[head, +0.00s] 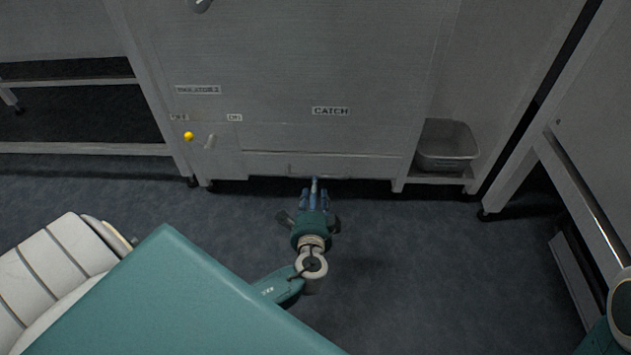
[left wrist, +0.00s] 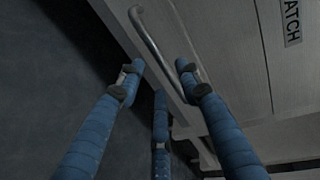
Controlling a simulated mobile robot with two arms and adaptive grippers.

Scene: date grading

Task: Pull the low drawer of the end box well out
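The end box (head: 300,70) is a grey cabinet with a "CATCH" label (head: 331,111) on its front. Its low drawer (head: 355,165) is a wide grey front near the floor, below that label. A metal bar handle (left wrist: 152,40) shows on the drawer front in the left wrist view. My left gripper (head: 315,187) is low in front of the drawer's middle. In the left wrist view its blue fingers (left wrist: 160,85) are spread, with the handle just beyond and between the tips; I cannot tell whether they touch. My right gripper is not in view.
A grey bin (head: 446,145) stands on a low shelf right of the drawer. A yellow-knobbed lever (head: 188,136) is on the left of the box front. Table legs stand at both sides. The dark floor (head: 400,240) before the drawer is clear.

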